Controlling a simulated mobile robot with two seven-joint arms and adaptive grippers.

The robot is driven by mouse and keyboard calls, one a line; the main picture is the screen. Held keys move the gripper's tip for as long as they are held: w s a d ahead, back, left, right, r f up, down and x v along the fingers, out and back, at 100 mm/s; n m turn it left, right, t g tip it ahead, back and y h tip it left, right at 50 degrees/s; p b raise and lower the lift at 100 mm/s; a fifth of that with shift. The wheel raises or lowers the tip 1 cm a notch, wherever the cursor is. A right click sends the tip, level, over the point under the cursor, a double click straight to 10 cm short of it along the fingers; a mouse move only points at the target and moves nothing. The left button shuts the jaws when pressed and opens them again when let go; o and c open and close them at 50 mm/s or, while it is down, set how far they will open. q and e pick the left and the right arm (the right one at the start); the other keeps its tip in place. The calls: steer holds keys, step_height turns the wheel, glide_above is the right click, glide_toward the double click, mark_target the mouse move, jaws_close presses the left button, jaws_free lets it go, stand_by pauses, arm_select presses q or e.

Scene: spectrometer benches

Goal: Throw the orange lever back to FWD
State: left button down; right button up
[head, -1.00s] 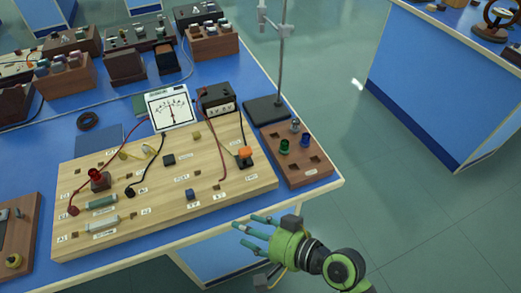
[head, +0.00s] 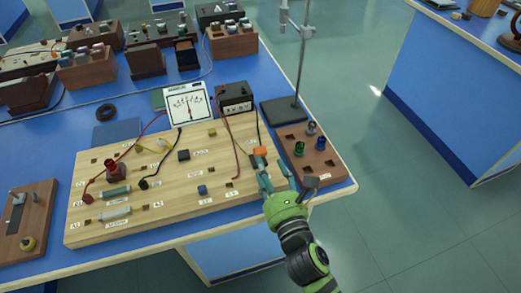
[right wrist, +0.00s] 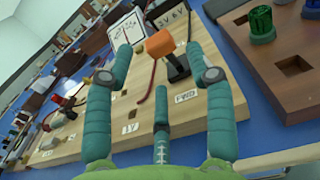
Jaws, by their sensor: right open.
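The orange lever (head: 260,151) stands near the right end of the pale wooden circuit board (head: 140,222). In the right wrist view its orange block-shaped handle (right wrist: 159,43) sits on a dark stem, between my fingers in the picture. A label reading FWD (right wrist: 186,98) lies on the board on the near side of the lever. My right gripper (head: 273,172) is open and empty just in front of the lever, its teal fingers spread and pointing at it. Whether any finger touches the handle I cannot tell. My left gripper is not in view.
A brown block (head: 303,170) with green and blue knobs stands close to the right of the board. Behind are a white meter (head: 188,104), a black box (head: 235,98) and a stand with a metal rod (head: 301,55). Red and black wires cross the board.

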mark_target(262, 155)
steer(key=x, duration=0.6)
steer(key=shift+w+p, duration=0.15)
steer(key=shift+p, duration=0.2)
